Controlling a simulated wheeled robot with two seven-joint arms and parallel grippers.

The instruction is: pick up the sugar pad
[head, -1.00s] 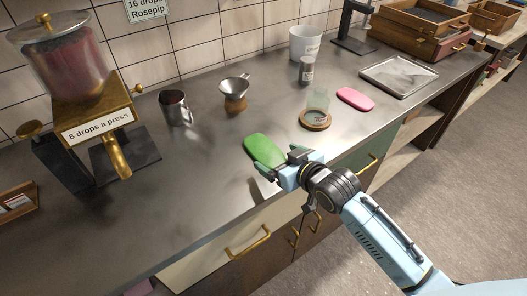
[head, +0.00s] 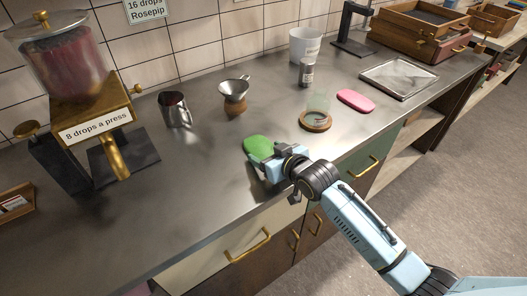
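Two pads lie on the steel counter: a green one (head: 258,146) near the front edge and a pink one (head: 355,100) farther right. No label shows which is the sugar pad. My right gripper (head: 268,160) is low over the near end of the green pad. Its fingers are spread apart, one to each side of that end, and partly hide it. I cannot tell if they touch the pad. The pink pad is clear of the gripper. My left gripper is not in view.
A glass with a wooden base (head: 315,118) stands between the pads. A metal mug (head: 175,110), a funnel on a stand (head: 234,95), a dark jar (head: 306,72) and a white tub (head: 305,45) are behind. A dispenser (head: 95,110) stands left. The front left counter is clear.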

